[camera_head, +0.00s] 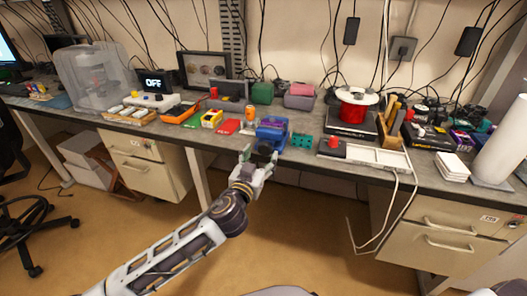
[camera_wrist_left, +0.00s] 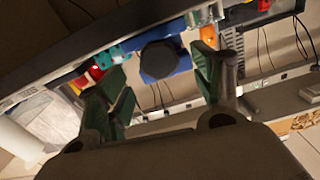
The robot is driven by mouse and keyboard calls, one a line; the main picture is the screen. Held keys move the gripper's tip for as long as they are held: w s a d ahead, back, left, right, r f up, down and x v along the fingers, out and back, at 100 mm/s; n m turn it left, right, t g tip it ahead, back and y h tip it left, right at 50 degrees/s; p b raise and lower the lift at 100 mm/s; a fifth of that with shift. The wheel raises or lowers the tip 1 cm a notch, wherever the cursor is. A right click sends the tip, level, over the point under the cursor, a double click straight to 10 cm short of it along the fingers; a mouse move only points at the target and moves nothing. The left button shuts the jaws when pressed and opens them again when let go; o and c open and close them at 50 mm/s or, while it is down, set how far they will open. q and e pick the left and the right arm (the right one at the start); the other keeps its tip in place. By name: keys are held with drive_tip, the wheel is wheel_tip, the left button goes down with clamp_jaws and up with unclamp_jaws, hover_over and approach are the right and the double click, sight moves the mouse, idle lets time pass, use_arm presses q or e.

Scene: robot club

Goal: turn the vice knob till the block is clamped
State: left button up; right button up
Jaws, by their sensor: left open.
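The blue vice (camera_head: 272,128) stands at the front edge of the bench, and its blue body also shows in the left wrist view (camera_wrist_left: 179,66). Its dark round knob (camera_wrist_left: 158,58) faces my left wrist camera. My left gripper (camera_head: 258,158) is in front of the vice at the bench edge. In the left wrist view the open fingers (camera_wrist_left: 160,66) stand on either side of the knob, with a gap visible on both sides. I cannot tell whether the fingertips reach around the knob. The block cannot be made out in either view. My right gripper is not in view.
A green part (camera_head: 302,140) lies right of the vice, and a red card (camera_head: 229,127) lies to its left. A red spool (camera_head: 352,108) and a white tray (camera_head: 378,157) are farther right. Drawers (camera_head: 152,170) stand under the bench; the floor before it is open.

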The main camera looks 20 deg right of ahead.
sight(264, 150)
use_arm(q)
drive_tip(key=shift+x, duration=1.65)
drive_tip(key=shift+w+d, duration=0.15)
drive_tip(key=shift+w, duration=0.05)
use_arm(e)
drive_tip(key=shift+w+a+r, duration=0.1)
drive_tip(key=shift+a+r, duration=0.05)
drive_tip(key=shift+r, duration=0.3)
use_arm(q)
drive_tip(key=c, duration=1)
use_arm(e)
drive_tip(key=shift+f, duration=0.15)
